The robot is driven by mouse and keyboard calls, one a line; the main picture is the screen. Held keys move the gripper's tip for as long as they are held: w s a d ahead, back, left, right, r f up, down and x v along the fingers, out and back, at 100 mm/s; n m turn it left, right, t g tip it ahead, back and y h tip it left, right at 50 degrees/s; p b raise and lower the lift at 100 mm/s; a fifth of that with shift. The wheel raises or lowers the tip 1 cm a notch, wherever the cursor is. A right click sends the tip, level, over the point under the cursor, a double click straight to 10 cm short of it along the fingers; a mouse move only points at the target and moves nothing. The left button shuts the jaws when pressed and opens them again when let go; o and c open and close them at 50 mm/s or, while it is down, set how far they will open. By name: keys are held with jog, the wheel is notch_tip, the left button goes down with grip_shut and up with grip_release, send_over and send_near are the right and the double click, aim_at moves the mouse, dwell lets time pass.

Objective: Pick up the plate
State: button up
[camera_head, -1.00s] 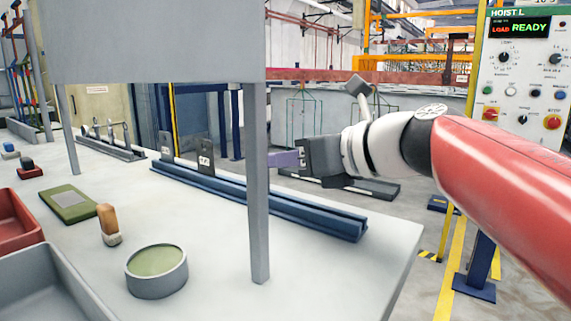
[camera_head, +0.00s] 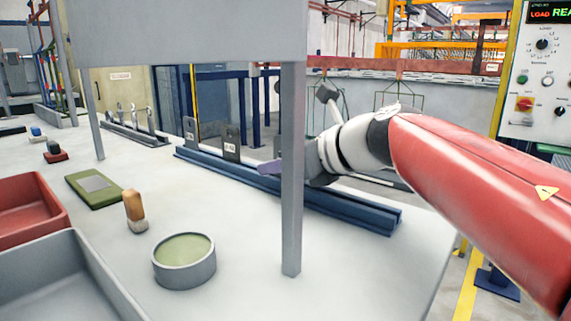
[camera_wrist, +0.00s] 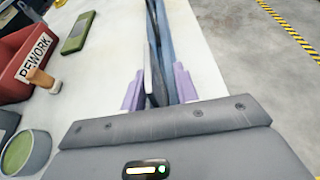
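Two dark upright plates stand in the long blue slotted rail (camera_head: 350,212). The farther plate (camera_head: 190,130) and the nearer plate (camera_head: 231,143) each carry a small white label. In the wrist view, thin dark plate edges (camera_wrist: 148,76) show between the two purple fingers, with a gap on both sides. My gripper (camera_wrist: 157,80) is open. The grey post hides part of my gripper there.
A grey post (camera_head: 291,190) under a grey panel (camera_head: 180,30) stands in front of the rail. A round tin (camera_head: 184,272), a brush (camera_head: 135,212), a green pad (camera_head: 82,196), a red bin (camera_head: 45,225) and a grey bin (camera_head: 50,265) occupy the left bench.

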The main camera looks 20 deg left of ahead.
jog(key=shift+c, duration=0.4)
grip_shut()
jog(key=shift+r, duration=0.15)
notch_tip(320, 180, up, 20)
jog(key=p, duration=0.6)
